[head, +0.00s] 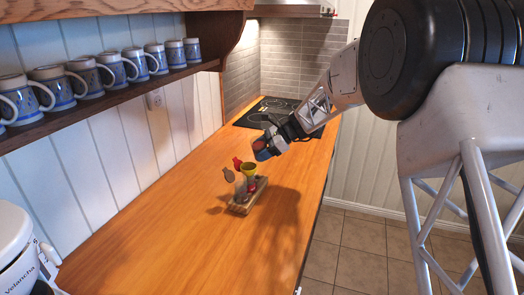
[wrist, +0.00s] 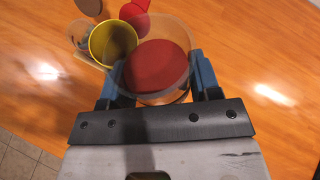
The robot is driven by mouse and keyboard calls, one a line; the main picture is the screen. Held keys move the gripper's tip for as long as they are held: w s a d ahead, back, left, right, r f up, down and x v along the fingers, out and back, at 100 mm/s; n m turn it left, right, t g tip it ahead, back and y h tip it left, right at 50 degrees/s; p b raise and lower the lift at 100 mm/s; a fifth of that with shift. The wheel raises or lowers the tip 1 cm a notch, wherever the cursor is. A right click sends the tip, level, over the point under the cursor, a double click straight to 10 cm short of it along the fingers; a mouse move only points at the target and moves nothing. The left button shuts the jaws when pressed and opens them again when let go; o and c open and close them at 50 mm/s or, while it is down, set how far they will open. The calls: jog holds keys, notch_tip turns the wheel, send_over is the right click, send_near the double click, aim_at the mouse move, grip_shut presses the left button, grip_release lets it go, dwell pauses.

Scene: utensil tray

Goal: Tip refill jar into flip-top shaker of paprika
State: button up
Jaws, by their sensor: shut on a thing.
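The refill jar (wrist: 155,68) is clear-walled and holds red powder. My gripper (wrist: 152,85) is shut on it, with one blue finger on each side. In the head view my gripper (head: 268,149) holds the jar (head: 259,144) above the counter, just above and behind the tray. A yellow funnel-like cup (head: 249,169) stands over the shakers; in the wrist view it (wrist: 113,43) is beside the jar's left rim. A red flip-top lid (head: 237,162) and a brown flip-top lid (head: 229,175) stand open. The shaker bodies are small and partly hidden, and their contents are unclear.
The shakers stand in a wooden tray (head: 240,208) on the orange wooden counter (head: 165,220). A black cooktop (head: 262,113) lies at the far end. Several blue-and-white mugs line a wall shelf (head: 130,85) at left. The counter around the tray is clear.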

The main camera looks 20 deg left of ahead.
aim_at(258, 141)
jog(key=shift+s+a+r+n+t+h, duration=0.2)
jog(key=shift+s+n+t+h, duration=0.2)
jog(key=shift+t, duration=0.25)
jog(key=shift+s+a+r+n+t+h, duration=0.1)
jog(key=shift+s+r+n+t+h, duration=0.15)
jog(key=shift+s+t, duration=0.3)
jog(key=shift+w+d+r+n+t+h, duration=0.1)
jog(key=shift+w+r+n+t+h, duration=0.2)
jog(key=shift+t, duration=0.5)
jog(key=r+t, duration=0.1)
jog(key=n+t, duration=0.1)
jog(key=shift+s+r+n+t+h, duration=0.1)
jog(key=shift+r+n+t+h, duration=0.15)
jog(key=shift+r+t+h, duration=0.15)
jog(key=shift+r+n+t, duration=0.4)
jog(key=shift+r+t, duration=0.15)
jog(key=shift+t, duration=0.45)
jog(key=shift+s, duration=0.1)
jog(key=shift+s+r+n+t+h, duration=0.3)
jog(key=shift+r+n+t, duration=0.25)
jog(key=shift+t, duration=0.35)
dwell(3.4)
